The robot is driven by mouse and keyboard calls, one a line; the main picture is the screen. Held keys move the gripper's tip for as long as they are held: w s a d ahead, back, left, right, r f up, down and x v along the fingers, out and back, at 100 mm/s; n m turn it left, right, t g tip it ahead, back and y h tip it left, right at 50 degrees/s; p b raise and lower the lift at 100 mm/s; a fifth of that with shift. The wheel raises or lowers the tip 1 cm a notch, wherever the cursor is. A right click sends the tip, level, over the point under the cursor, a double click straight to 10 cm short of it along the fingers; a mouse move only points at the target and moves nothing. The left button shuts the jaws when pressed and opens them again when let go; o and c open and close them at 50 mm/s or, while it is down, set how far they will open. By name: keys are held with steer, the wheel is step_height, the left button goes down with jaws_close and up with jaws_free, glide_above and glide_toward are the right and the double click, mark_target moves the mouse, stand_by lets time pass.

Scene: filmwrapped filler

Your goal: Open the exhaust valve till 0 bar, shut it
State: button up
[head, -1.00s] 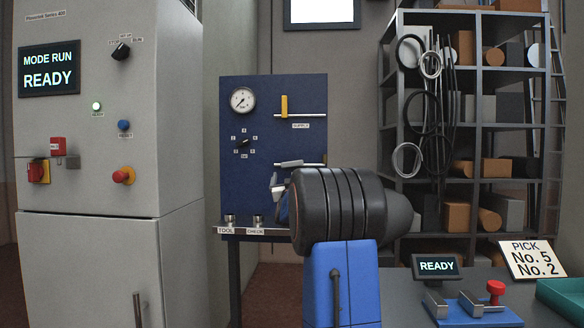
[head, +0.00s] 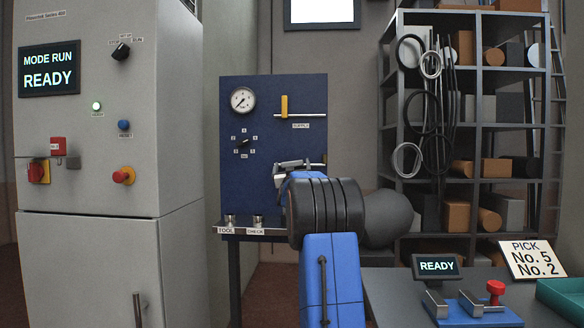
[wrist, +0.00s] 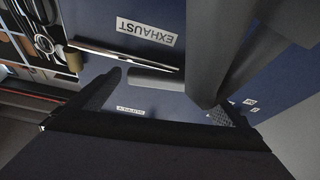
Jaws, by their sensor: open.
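The blue valve panel (head: 264,125) carries a round white gauge (head: 243,99); its needle is too small to read surely. In the wrist view the EXHAUST label (wrist: 148,37) is upside down beside a metal pipe (wrist: 110,50). A grey handle (wrist: 155,80) lies roughly along that pipe, between the spread fingers of my gripper (wrist: 160,104). The gripper is open; I cannot tell whether a finger touches the handle. In the head view my gripper (head: 292,167) is at the panel's lower right and hides most of the exhaust valve. The yellow supply handle (head: 284,106) stands upright above.
A shelf (head: 241,231) with TOOL and CHECK labels juts out below the panel. A grey cabinet (head: 90,120) showing MODE RUN READY stands left. A table (head: 395,300) at the right holds a READY display (head: 437,266) and a blue fixture (head: 470,312). A rack stands behind.

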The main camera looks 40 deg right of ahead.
steer(key=c, duration=1.5)
